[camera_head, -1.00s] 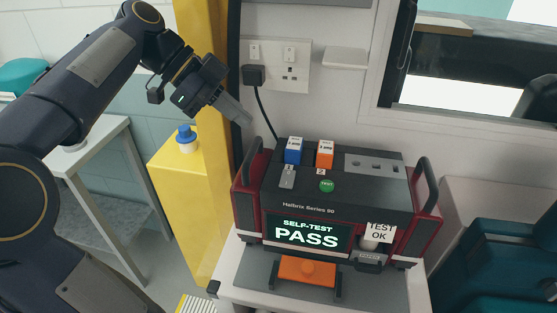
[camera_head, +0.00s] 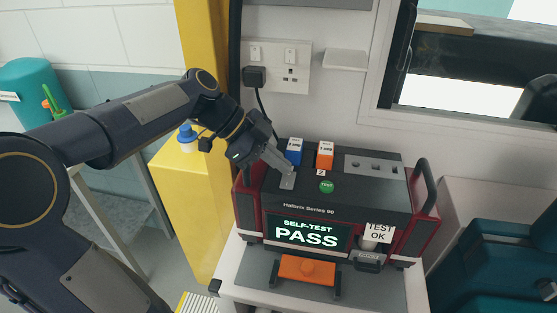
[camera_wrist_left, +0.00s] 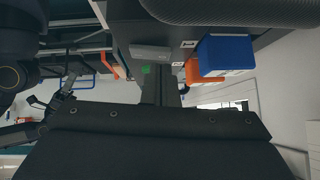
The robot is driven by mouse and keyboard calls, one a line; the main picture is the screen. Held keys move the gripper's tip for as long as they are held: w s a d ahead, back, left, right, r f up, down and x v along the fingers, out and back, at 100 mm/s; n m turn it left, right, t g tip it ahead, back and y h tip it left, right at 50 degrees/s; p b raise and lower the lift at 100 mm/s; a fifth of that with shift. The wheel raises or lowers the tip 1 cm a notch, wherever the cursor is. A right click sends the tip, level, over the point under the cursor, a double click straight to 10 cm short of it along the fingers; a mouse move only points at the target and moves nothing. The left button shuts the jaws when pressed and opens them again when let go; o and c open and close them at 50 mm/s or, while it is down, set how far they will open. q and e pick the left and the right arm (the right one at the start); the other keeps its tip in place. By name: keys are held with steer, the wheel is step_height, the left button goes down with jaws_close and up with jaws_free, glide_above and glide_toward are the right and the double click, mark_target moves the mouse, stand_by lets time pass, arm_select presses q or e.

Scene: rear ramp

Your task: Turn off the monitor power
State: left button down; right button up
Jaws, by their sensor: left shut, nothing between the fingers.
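The monitor (camera_head: 375,190) is a dark grey and red box marked Helbrix Series 90, with its screen (camera_head: 307,234) lit and reading SELF-TEST PASS. A small grey switch (camera_head: 288,182) sits at the left of its top, left of a green TEST button (camera_head: 327,187). My left gripper (camera_head: 284,171) is shut and empty, its fingertips pointing down right at the switch and partly covering it. I cannot tell if they touch. In the left wrist view the grey switch (camera_wrist_left: 150,52) shows just beyond the fingers, with the green button (camera_wrist_left: 146,70) nearby.
A blue block (camera_head: 294,150) and an orange block (camera_head: 325,155) stand on the monitor's top behind the switch, close to my left gripper. A black plug (camera_head: 255,76) with a cable is in the wall socket behind. A yellow post (camera_head: 208,110) stands left.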

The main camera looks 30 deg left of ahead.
arm_select(q)
steer(key=shift+f, duration=0.3)
steer(key=shift+w+f, duration=0.1)
steer(key=shift+f, duration=0.2)
stand_by(0.3)
steer(key=shift+s+d+f+g+b, duration=0.1)
steer(key=shift+s+g+b, duration=0.2)
steer(key=shift+s+b, duration=0.15)
steer(key=shift+s+d, duration=0.1)
steer(key=shift+s, duration=0.25)
steer(key=shift+r, duration=0.2)
